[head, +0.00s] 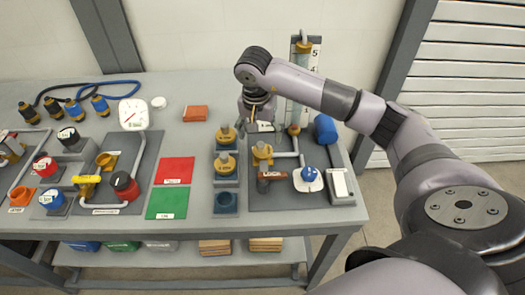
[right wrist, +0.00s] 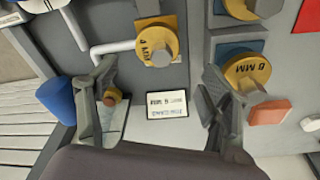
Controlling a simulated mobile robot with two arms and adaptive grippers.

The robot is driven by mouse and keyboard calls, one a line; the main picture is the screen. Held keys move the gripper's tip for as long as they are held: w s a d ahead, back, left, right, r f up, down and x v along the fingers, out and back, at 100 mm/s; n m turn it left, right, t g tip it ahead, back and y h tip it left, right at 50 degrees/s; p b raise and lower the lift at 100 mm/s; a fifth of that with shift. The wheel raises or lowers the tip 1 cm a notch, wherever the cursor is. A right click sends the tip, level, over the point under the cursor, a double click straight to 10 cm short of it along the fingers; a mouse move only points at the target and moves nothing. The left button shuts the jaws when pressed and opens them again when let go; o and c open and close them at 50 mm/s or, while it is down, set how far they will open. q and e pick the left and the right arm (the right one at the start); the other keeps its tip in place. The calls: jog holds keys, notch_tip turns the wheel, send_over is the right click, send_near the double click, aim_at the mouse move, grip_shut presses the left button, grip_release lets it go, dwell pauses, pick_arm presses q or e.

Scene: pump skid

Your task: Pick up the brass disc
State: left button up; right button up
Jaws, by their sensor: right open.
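Several yellow-brass discs with grey knobs show; I cannot tell which one the task names. A third disc (head: 262,152) sits on the pipe stand to the right and reads 4 MM in the right wrist view (right wrist: 148,47). My right gripper (head: 258,118) is open and empty above the table, behind the third disc. My left gripper is out of view.
An empty-looking blue holder (head: 226,202) stands at the front. A sight-glass column (head: 302,85) and a blue cylinder (head: 325,129) are close to my right arm. A white label card (right wrist: 167,105) lies below the open fingers. Red (head: 175,170) and green (head: 166,202) mats lie left.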

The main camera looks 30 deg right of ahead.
aim_at(263, 145)
jog(key=shift+f, duration=0.55)
jog(key=f, duration=0.1)
jog(key=f+p, duration=0.2)
jog(key=f, duration=0.1)
jog(key=shift+s+d+f, duration=0.1)
jog(key=shift+s+d, duration=0.05)
jog(key=shift+d, duration=0.2)
jog(key=shift+f, duration=0.5)
jog(key=shift+c, duration=0.4)
jog(key=c, duration=1.3)
jog(key=shift+o, duration=0.2)
jog(key=shift+r, duration=0.15)
